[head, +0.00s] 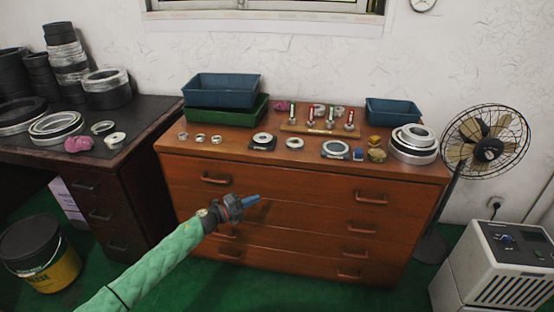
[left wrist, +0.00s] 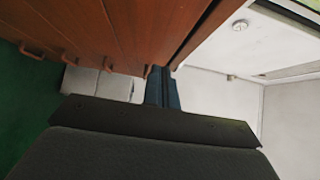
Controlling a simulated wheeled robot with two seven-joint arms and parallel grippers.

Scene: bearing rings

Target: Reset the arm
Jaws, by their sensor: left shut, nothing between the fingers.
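My left arm, in a green sleeve, comes in from the lower left of the head view. My left gripper (head: 252,201) is in front of the dresser's drawer fronts, below the top's edge. Its blue fingers are shut with nothing between them. In the left wrist view the shut fingers (left wrist: 163,90) point past the tilted wooden drawer fronts. My right gripper is not in the head view.
The wooden dresser (head: 275,188) carries rings, a rack of small tools (head: 320,128) and blue bins (head: 222,90). A dark desk (head: 140,110) with rings stands left. A fan (head: 485,148) and a white machine (head: 500,265) stand right. A bucket (head: 38,255) is at lower left.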

